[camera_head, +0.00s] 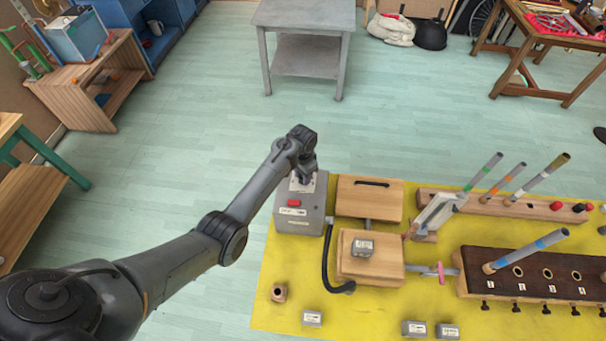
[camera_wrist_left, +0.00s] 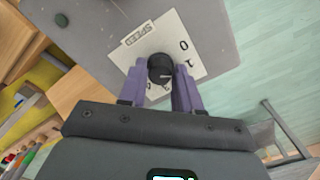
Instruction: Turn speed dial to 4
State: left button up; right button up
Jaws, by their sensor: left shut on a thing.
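A grey control box (camera_head: 300,214) with a red button (camera_head: 294,203) stands at the back left of the yellow tabletop. A white scale plate (camera_wrist_left: 182,40) marked "SPEED" is on its face, with a 0 and a 1 visible in the left wrist view. The black round speed dial (camera_wrist_left: 160,68) sits on this plate. My left gripper (camera_wrist_left: 160,92) is shut on the dial, one purple finger on each side. In the head view my left gripper (camera_head: 304,178) hides the dial. The other numbers and the dial's pointer cannot be made out. My right gripper is not in view.
Right of the control box are wooden blocks (camera_head: 369,199), a black hose (camera_head: 326,262), colour-banded tubes (camera_head: 484,172) and a dark holed rail (camera_head: 530,272). Small grey labelled blocks (camera_head: 312,318) lie along the front. Open floor lies behind the tabletop.

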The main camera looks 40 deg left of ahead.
pick_arm(q)
jog(key=shift+r+m+p, duration=0.15)
jog(key=shift+m+p, duration=0.6)
jog(key=shift+m, duration=0.25)
jog(key=m+p, duration=0.1)
jog(key=m, duration=0.1)
jog(key=shift+m, duration=0.4)
jog(key=m, duration=0.2)
jog(key=shift+a+m+p, duration=0.1)
jog(key=shift+m+p, duration=0.2)
jog(key=shift+p, duration=0.1)
jog(key=m, duration=0.2)
jog(key=shift+m, duration=0.4)
jog(key=m, duration=0.3)
jog(key=shift+f+m+b, duration=0.2)
jog(key=shift+m+b, duration=0.1)
jog(key=m+b, duration=0.1)
jog(key=m, duration=0.1)
jog(key=shift+m, duration=0.3)
jog(key=m+b, duration=0.2)
jog(key=m, duration=0.2)
jog(key=shift+m+b, duration=0.6)
jog(key=shift+m, duration=0.7)
